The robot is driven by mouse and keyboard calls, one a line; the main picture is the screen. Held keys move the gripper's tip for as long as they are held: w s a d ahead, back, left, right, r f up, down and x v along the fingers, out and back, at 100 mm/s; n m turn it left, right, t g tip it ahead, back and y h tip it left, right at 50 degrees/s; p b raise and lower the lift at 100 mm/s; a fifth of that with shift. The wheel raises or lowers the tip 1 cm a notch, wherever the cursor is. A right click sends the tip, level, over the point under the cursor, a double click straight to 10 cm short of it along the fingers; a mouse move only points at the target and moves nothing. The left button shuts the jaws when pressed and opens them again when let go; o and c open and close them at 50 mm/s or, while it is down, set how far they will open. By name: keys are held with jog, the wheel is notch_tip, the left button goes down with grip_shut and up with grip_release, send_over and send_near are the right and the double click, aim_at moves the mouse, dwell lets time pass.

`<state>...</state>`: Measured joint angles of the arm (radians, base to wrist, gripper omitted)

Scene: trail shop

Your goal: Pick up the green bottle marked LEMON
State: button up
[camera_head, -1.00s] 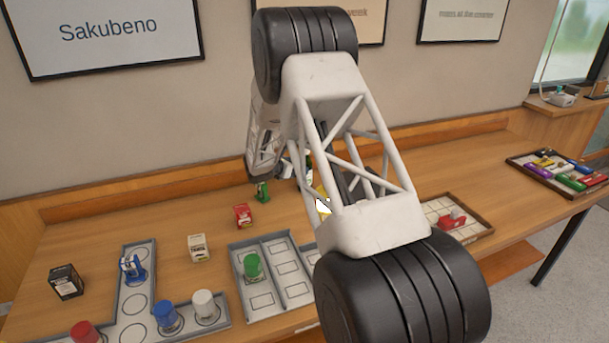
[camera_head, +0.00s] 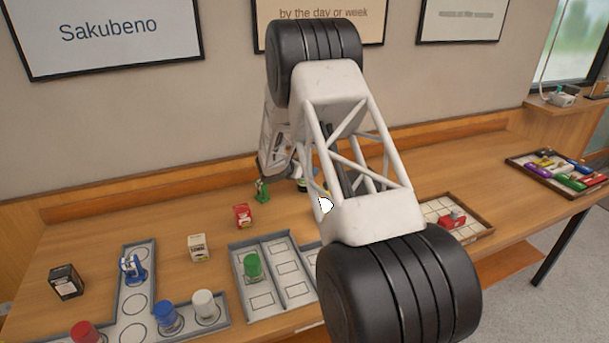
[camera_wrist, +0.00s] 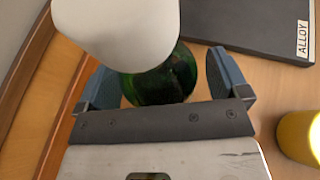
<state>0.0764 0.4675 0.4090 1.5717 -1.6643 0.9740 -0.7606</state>
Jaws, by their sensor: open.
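In the wrist view a green glass bottle (camera_wrist: 160,84) stands between the two blue fingers of my gripper (camera_wrist: 158,82). A large white rounded top (camera_wrist: 118,28) covers much of it from this camera, apparently its cap. The fingers are open, one on each side of the green glass, with small gaps showing. No LEMON mark is readable. In the head view my arm hides the gripper and most of the bottle.
A dark box marked ALLOY (camera_wrist: 245,22) and a yellow object (camera_wrist: 299,136) are close to the right. A small green item (camera_head: 262,190), a red box (camera_head: 242,215) and a grey tray (camera_head: 237,282) stand on the counter. The wall (camera_head: 180,120) is behind.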

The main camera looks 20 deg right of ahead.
dwell(0.5)
jog(key=c, duration=1.1)
jog(key=shift+c, duration=0.2)
jog(key=shift+r, duration=0.35)
jog(key=shift+r, duration=4.5)
jog(key=shift+r, duration=0.15)
